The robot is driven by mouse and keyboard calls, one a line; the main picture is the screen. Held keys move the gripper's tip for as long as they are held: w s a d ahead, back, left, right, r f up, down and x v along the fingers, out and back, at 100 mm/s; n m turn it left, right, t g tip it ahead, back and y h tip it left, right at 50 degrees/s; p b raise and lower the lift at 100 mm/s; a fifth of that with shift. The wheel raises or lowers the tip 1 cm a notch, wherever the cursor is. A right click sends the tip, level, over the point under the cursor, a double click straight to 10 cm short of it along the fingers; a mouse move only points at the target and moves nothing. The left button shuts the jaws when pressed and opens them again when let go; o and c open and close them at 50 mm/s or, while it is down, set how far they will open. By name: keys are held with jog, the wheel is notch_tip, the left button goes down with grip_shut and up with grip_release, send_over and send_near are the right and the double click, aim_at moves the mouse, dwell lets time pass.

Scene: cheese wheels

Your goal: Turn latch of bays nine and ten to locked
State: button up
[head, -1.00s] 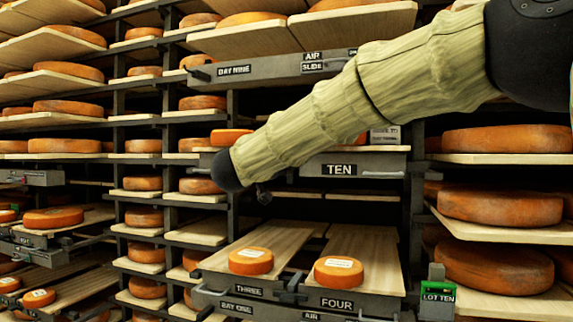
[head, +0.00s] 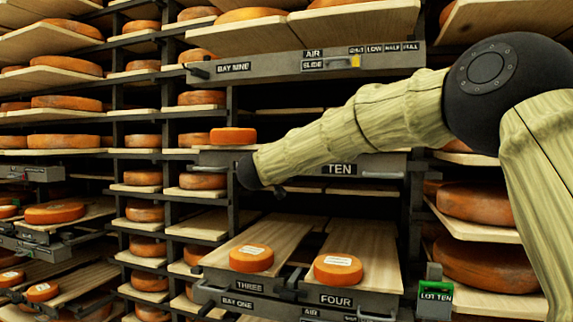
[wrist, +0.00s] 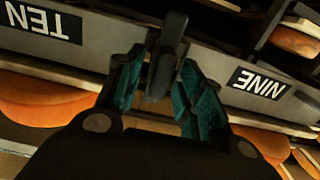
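The drawer front of bays nine and ten shows in the wrist view upside down, with the TEN label (wrist: 44,22) at left and the NINE label (wrist: 258,83) at right. Between them is the dark latch handle (wrist: 163,70), pointing roughly along the view's vertical. My gripper (wrist: 163,82) is open, with one teal-padded finger on each side of the handle. I cannot tell whether either finger touches it. In the head view the TEN label (head: 342,169) shows, while my arm hides the NINE label, the latch and most of my gripper.
Above is the bay nine air slide (head: 300,66) with a yellow tab. Below, boards marked THREE and FOUR carry two small cheeses (head: 251,258). A green LOT TEN holder (head: 435,292) stands at lower right. Racks of cheese wheels (head: 490,200) flank both sides.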

grip_shut()
jog(key=shift+m, duration=0.4)
jog(key=m+b, duration=0.2)
jog(key=m, duration=0.1)
jog(key=shift+d+f+m, duration=0.15)
jog(key=shift+m, duration=0.15)
jog(key=m+b, duration=0.3)
jog(key=m, duration=0.1)
jog(key=shift+f+m, duration=0.15)
jog(key=shift+m, duration=0.15)
jog(key=m+b, duration=0.4)
jog(key=m, duration=0.1)
jog(key=shift+d+f, duration=0.1)
jog(key=shift+f, duration=0.05)
jog(key=shift+m+b, duration=1.35)
jog(key=shift+m, duration=0.65)
